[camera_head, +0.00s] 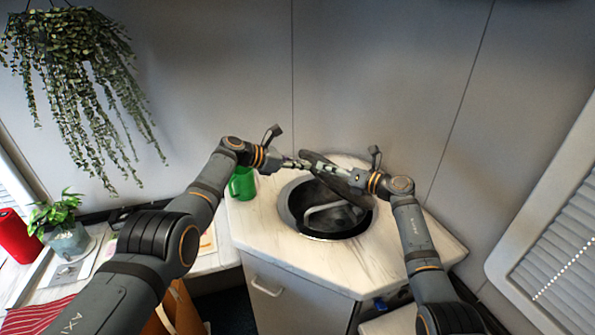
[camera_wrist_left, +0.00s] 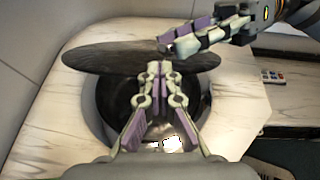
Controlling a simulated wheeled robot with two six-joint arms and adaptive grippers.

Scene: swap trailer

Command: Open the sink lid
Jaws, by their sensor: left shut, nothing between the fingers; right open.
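The sink lid (camera_head: 342,184) is a dark round disc, raised and tilted over the back of the round sink (camera_head: 320,232). In the left wrist view the lid (camera_wrist_left: 105,58) spans the far side of the dark sink opening (camera_wrist_left: 108,100). My left gripper (camera_head: 303,164) is at the lid's left side; in its wrist view its fingers (camera_wrist_left: 158,72) are shut and empty, overlapping the lid's near edge. My right gripper (camera_head: 328,168) is open at the lid's upper right; its fingers (camera_wrist_left: 170,47) also show there. Whether either touches the lid is unclear.
A bent metal faucet (camera_head: 330,208) lies within the sink. A green mug (camera_head: 242,184) stands on the pale counter (camera_head: 290,262) left of the sink. A wall is close behind. A potted plant (camera_head: 68,238) and red can (camera_head: 17,236) stand far left.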

